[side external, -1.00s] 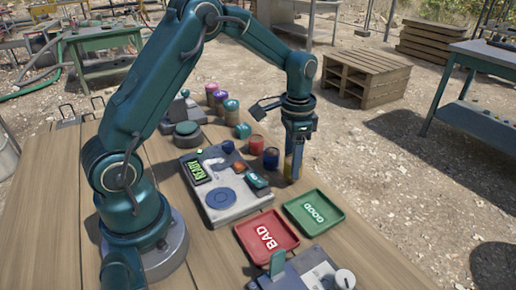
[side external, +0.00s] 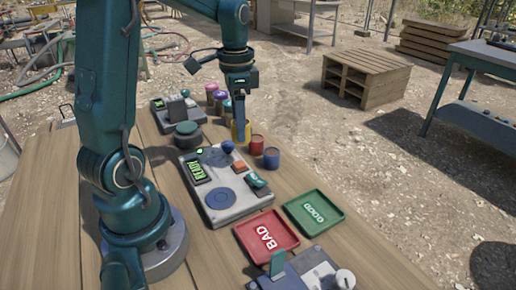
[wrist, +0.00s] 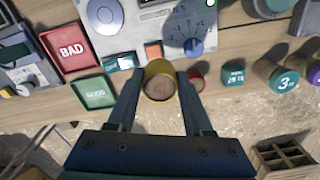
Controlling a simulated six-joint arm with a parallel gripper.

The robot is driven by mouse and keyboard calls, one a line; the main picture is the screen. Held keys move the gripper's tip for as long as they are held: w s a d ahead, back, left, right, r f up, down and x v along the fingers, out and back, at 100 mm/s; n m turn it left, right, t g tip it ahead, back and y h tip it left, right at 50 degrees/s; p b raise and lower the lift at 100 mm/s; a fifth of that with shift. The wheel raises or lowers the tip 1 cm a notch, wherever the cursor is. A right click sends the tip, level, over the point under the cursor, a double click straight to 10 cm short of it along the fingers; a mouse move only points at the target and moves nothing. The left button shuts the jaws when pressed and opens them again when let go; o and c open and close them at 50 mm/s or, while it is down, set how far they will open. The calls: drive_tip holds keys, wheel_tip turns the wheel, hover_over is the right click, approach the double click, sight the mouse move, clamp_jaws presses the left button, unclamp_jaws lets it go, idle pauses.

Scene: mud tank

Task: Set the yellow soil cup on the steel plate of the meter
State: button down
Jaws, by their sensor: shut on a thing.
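The yellow soil cup (side external: 248,131) is between the fingers of my gripper (side external: 240,136), above the far end of the meter in the side view. In the wrist view the gripper (wrist: 158,88) is shut on the cup (wrist: 158,84), whose brown soil shows from above. The meter (side external: 240,208) is a pale box with a lit READY display (side external: 197,171) and a blue knob (side external: 228,147). Its round blue-grey plate (side external: 221,197) is bare, nearer the camera than the cup. The plate also shows at the top of the wrist view (wrist: 104,14).
A red cup (side external: 256,144) and a blue cup (side external: 271,158) stand beside the meter, close to my gripper. Several other cups stand behind. A red BAD tray (side external: 250,227) and a green GOOD tray (side external: 301,228) lie at the near side.

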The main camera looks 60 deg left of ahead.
drive_tip(key=s+d, duration=0.7)
drive_tip(key=s, duration=0.2)
drive_tip(key=shift+w+d+f, duration=0.1)
drive_tip(key=shift+d+f, duration=0.05)
drive_tip(key=shift+f, duration=2.15)
drive_tip(key=shift+f, duration=1.05)
unclamp_jaws()
wheel_tip(320, 180, up, 8)
drive_tip(key=shift+f, duration=0.25)
idle(0.3)
